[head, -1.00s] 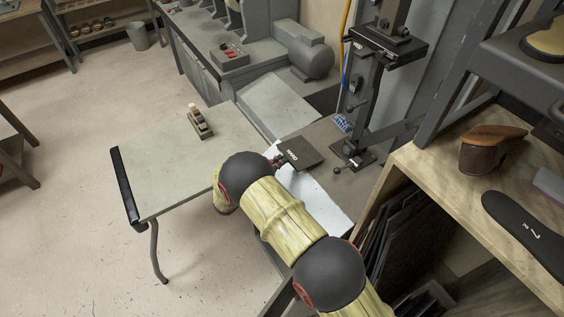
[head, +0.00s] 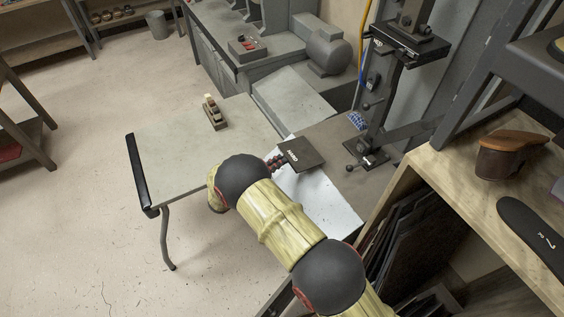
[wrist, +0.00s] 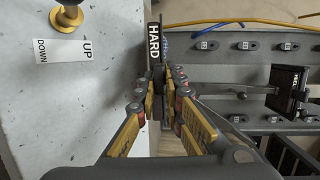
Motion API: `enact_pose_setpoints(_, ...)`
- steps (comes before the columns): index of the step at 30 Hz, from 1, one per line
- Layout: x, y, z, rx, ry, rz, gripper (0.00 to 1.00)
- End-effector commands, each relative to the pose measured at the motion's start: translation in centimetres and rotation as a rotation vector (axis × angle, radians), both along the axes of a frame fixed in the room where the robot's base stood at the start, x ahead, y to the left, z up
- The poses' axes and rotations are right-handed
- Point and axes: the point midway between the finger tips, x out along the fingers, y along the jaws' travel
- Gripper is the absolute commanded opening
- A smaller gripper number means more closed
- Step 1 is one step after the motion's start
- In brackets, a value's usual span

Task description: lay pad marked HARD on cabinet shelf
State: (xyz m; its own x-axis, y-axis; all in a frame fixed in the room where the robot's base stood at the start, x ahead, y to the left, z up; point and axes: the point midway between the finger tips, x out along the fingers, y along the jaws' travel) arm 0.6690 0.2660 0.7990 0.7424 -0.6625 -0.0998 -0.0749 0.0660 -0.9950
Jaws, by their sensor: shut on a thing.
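The dark square pad marked HARD (head: 303,153) is in my gripper, out in front of my arm in the head view. My gripper (head: 275,163) is shut on its near edge. In the wrist view the pad (wrist: 154,62) shows nearly edge-on, its white HARD label legible, between the fingers of my gripper (wrist: 157,88). The pad appears held above the white-topped surface (head: 325,205) in the head view; its height is hard to judge. A wooden cabinet (head: 433,160) stands at the right, with dark sheets upright inside. I cannot tell which shelf is the task's.
A black press stand (head: 378,110) rises just right of the pad. A brown shoe last (head: 510,153) and black insole (head: 530,235) lie on the cabinet top. A grey table (head: 170,150) carries a small brush-like object (head: 214,115). Open floor lies left.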

Motion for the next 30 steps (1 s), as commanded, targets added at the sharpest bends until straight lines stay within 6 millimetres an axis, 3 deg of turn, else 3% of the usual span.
enact_pose_setpoints(30, -3.3, 5.1, 0.1, 0.001, -0.002, 0.001, 0.00)
